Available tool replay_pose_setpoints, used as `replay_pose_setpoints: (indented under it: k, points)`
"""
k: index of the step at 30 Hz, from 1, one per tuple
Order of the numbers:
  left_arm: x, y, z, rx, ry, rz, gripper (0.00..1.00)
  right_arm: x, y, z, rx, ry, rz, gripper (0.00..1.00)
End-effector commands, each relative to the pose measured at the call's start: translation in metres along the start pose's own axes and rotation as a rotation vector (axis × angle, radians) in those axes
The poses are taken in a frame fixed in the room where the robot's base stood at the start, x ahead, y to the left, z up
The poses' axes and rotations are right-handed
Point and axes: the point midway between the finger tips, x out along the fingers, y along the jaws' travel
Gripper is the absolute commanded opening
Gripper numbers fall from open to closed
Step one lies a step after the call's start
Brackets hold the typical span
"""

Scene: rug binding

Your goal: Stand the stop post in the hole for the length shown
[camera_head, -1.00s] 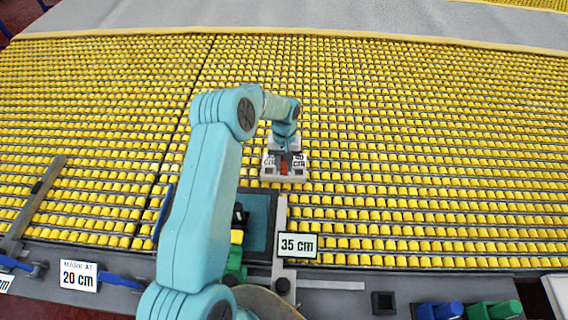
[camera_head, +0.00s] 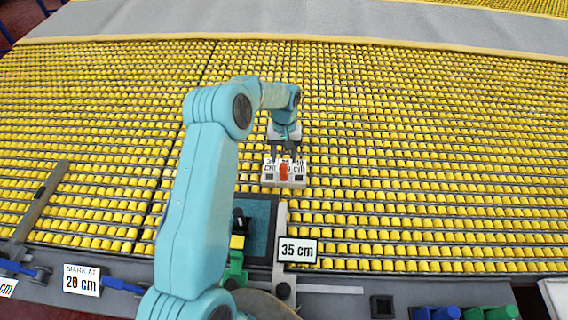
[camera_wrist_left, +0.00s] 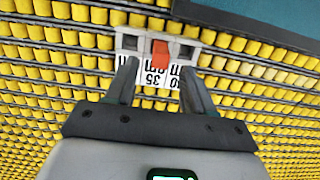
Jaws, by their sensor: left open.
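The orange-red stop post (camera_head: 284,172) stands in the middle hole of a pale block (camera_head: 269,181), with a dark square hole on each side of it. In the left wrist view the post (camera_wrist_left: 160,52) is above the label 35 cm on the block (camera_wrist_left: 146,44). The outer labels are partly hidden by my fingers there. My left gripper (camera_head: 286,151) is open and empty, just behind the post in the head view and apart from it. A sign (camera_head: 297,250) reads 35 cm. My right gripper is out of view.
The block rests on a wide bed of yellow rollers (camera_head: 420,150). A dark teal plate (camera_head: 260,225) and a grey ruler-like bar (camera_head: 281,225) lie in front of it. A sign reading MARK AT 20 cm (camera_head: 81,280) and blue and green items (camera_head: 436,313) line the near edge.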

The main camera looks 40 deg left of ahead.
Motion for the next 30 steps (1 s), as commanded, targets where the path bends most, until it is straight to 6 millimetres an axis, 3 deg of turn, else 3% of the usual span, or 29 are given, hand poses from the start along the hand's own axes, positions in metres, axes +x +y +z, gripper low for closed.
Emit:
replay_pose_setpoints:
  k: [3, 9, 30]
  points:
    - [-0.026, 0.000, -0.001, 0.001, 0.004, 0.001, 0.53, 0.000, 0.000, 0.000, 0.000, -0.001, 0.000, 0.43]
    - [-0.051, 0.000, 0.000, 0.001, 0.002, 0.000, 0.53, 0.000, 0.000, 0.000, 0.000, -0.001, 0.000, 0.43]
    - [-0.056, 0.000, 0.000, 0.001, -0.001, 0.000, 0.53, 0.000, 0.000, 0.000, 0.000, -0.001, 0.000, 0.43]
